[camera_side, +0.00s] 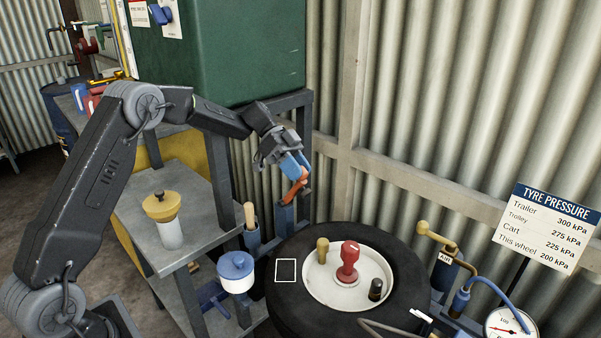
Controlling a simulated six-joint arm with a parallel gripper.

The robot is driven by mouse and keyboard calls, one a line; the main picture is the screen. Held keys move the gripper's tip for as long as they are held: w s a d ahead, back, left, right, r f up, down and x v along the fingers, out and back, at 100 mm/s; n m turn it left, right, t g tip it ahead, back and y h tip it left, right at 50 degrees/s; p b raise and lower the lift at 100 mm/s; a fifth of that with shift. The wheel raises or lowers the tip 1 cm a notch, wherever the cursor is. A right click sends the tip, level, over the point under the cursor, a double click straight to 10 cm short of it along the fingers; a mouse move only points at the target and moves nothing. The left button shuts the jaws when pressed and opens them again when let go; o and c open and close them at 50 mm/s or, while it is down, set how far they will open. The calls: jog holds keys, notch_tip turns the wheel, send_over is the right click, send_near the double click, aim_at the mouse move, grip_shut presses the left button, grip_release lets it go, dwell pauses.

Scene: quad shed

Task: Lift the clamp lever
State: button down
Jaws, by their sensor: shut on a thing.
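The clamp lever (294,190) appears as a short orange-red arm beside the grey post, above a blue bracket (284,217). It slants up to the right from the bracket side. My gripper (299,172) comes down from the upper left, with blue parts at its end, and is shut on the upper part of the lever. The exact contact between jaws and lever is small and partly hidden.
A tyre (283,309) with a pale hub lies at the front, carrying a red knob (348,262). A grey shelf (187,185) holds a yellow-topped jar (164,208). A green cabinet (220,50) stands behind my arm, and a pressure sign (546,228) is at right.

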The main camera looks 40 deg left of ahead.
jog(key=shift+a, duration=0.1)
dwell(0.3)
jog(key=c, duration=0.8)
grip_release()
